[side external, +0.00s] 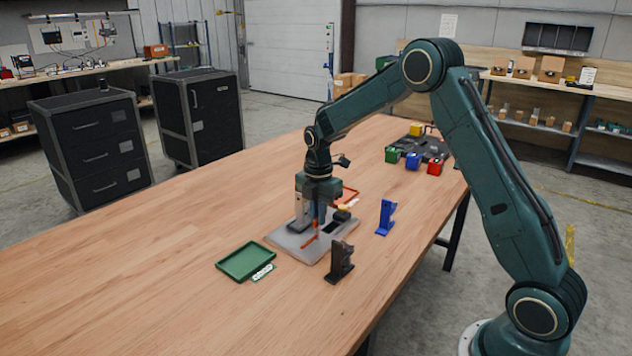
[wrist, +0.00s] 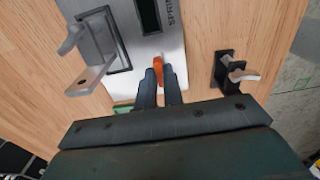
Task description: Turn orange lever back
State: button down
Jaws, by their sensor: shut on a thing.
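A grey plate (side external: 293,243) lies on the wooden table, and it also shows in the wrist view (wrist: 170,45) with a dark slot and partly cut-off lettering. The orange lever (wrist: 157,68) stands between my fingertips in the wrist view. An orange strip, likely the same lever, shows below my gripper in the side view (side external: 310,242). My gripper (wrist: 158,78) points down over the plate, its two dark fingers shut on the orange lever. The fingers hide the lever's lower part, so its exact angle is hard to tell.
A grey bracket (wrist: 97,45) rises left of the lever in the wrist view. A black holder (side external: 340,262) and a blue holder (side external: 386,217) stand beside the plate. A green tray (side external: 245,261) lies at the front left. Coloured bins (side external: 412,160) sit farther back. The table's left is clear.

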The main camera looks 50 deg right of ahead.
jog(key=c, duration=1.5)
grip_release()
jog(key=shift+r, duration=0.15)
notch_tip(320, 180, up, 14)
jog(key=shift+f, duration=0.2)
jog(key=shift+r, duration=0.1)
